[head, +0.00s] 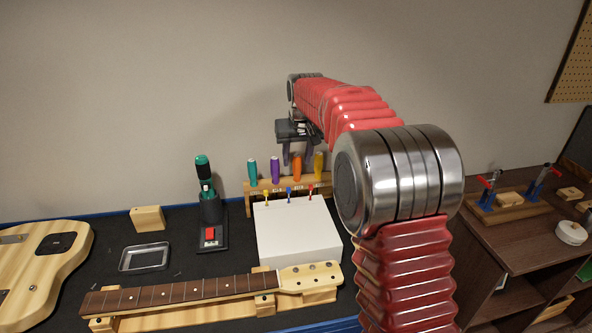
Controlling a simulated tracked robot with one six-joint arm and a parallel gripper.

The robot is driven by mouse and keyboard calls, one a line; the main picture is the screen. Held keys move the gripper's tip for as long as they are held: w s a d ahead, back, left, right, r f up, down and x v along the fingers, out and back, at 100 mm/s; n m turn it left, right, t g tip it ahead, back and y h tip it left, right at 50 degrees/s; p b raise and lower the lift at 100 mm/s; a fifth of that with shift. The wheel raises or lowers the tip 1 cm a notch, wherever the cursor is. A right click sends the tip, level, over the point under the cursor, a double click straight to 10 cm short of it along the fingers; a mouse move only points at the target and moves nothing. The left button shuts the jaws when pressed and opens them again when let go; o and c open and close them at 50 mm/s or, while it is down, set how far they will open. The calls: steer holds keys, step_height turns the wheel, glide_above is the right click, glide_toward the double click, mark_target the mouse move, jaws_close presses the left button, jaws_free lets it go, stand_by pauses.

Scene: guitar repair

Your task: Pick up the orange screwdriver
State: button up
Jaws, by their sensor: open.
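The orange screwdriver (297,167) stands upright by its handle in a wooden rack (251,204) at the back of the bench. A purple screwdriver (275,170) and a teal one (253,172) stand to its left, and a yellow one (319,164) to its right. My gripper (298,155) is open, with its fingers pointing down close to the orange and purple handles in the picture. Its exact depth relative to the rack is hard to tell. The shafts are mostly hidden behind the rack and the white box.
A white box (297,236) with small colored pins stands in front of the rack. A guitar neck (190,293) rests on wooden supports at the front. A green-handled tool (204,170) stands in a black holder to the left. A metal tray (145,257) lies further left.

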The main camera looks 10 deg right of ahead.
stand_by(0.3)
jaws_close()
stand_by(0.3)
